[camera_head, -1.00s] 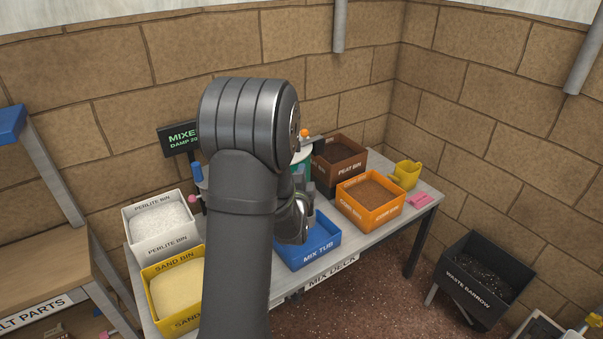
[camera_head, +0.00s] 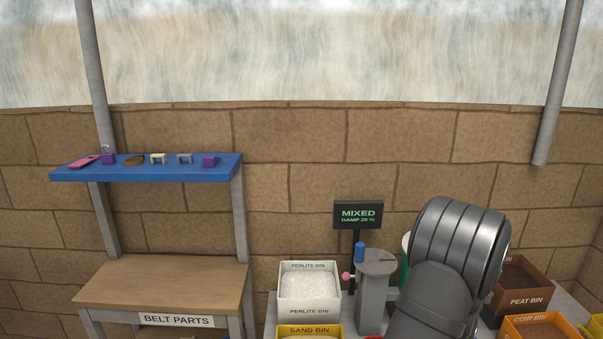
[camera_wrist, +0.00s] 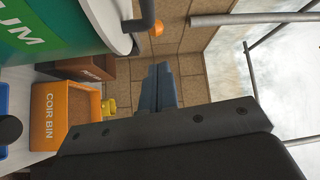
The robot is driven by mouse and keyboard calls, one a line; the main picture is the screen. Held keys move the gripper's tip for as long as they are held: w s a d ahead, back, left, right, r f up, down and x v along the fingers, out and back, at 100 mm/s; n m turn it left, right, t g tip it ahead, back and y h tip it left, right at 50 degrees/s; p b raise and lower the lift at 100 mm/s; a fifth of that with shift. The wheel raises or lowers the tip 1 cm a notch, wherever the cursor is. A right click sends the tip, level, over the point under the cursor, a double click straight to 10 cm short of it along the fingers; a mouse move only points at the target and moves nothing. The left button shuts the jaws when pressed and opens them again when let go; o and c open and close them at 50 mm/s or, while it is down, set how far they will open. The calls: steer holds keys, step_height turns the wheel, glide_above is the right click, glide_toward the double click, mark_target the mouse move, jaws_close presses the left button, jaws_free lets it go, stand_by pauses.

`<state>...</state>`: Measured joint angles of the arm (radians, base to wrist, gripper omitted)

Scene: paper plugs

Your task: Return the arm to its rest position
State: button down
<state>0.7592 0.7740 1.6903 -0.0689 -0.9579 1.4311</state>
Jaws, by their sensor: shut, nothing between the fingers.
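My arm (camera_head: 455,260) rises at the lower right of the head view, bent at a dark grey joint. My gripper is not visible there. In the wrist view my gripper (camera_wrist: 158,88) shows its two grey-blue fingers closed together, with nothing between them. The fingers stand out in front of the brick wall, clear of the bins. The orange coir bin (camera_wrist: 62,118) and a white-and-green drum (camera_wrist: 60,30) lie to their left.
In the head view, the perlite bin (camera_head: 309,309), a grey post (camera_head: 372,300) and the peat bin (camera_head: 522,300) stand around my arm. A "MIXED" display (camera_head: 358,214) is behind. A blue shelf (camera_head: 150,174) with small parts hangs above a wooden bench (camera_head: 160,285).

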steer(key=w+d, duration=0.5)
steer(key=d, duration=0.3)
steer(key=shift+d+r, duration=0.2)
steer(key=shift+r, duration=0.1)
steer(key=shift+a, duration=0.1)
